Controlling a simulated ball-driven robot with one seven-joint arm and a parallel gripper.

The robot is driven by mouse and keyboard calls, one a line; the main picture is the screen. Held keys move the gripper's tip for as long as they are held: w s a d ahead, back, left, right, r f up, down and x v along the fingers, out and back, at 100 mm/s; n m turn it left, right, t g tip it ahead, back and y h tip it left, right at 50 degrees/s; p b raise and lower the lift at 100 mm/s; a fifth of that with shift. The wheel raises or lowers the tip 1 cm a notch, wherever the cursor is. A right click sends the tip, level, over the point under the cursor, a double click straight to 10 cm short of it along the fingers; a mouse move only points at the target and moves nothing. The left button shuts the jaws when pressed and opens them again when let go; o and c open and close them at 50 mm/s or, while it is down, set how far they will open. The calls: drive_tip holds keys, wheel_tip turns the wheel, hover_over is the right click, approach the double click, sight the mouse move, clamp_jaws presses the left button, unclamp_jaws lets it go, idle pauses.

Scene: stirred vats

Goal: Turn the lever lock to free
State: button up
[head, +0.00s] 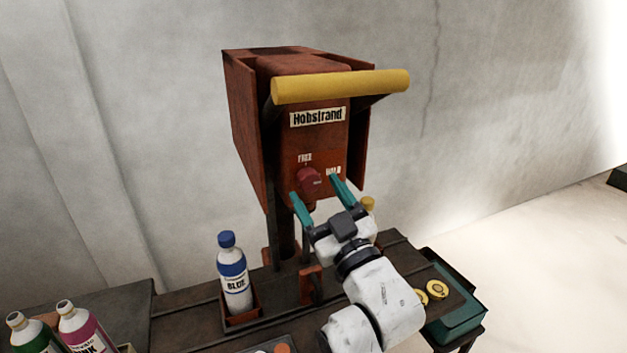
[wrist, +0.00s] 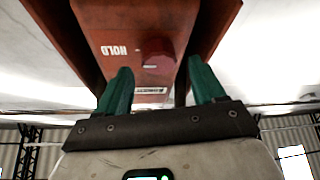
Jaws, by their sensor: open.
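The lever lock is a dark red round knob (head: 309,181) on the front of a rusty red housing (head: 320,140). The label FREE (head: 305,158) is above the knob and HOLD (head: 333,170) is to its upper right. A yellow lever bar (head: 340,86) crosses the top of the housing. My gripper (head: 320,188) has teal fingers, open, one on each side of the knob in the head view. In the wrist view the knob (wrist: 157,52) shows beyond and between the open fingertips (wrist: 160,76). I cannot tell whether they touch it.
A blue-capped bottle (head: 233,275) stands in a holder left of the column on the dark bench (head: 190,318). Green (head: 35,333) and pink (head: 82,330) bottles stand at the lower left. Yellow discs (head: 437,289) and a teal tray (head: 462,318) lie at the right.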

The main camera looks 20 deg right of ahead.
drive_tip(key=shift+x, duration=1.1)
drive_tip(key=shift+c, duration=0.5)
drive_tip(key=c, duration=1)
drive_tip(key=shift+o, duration=0.2)
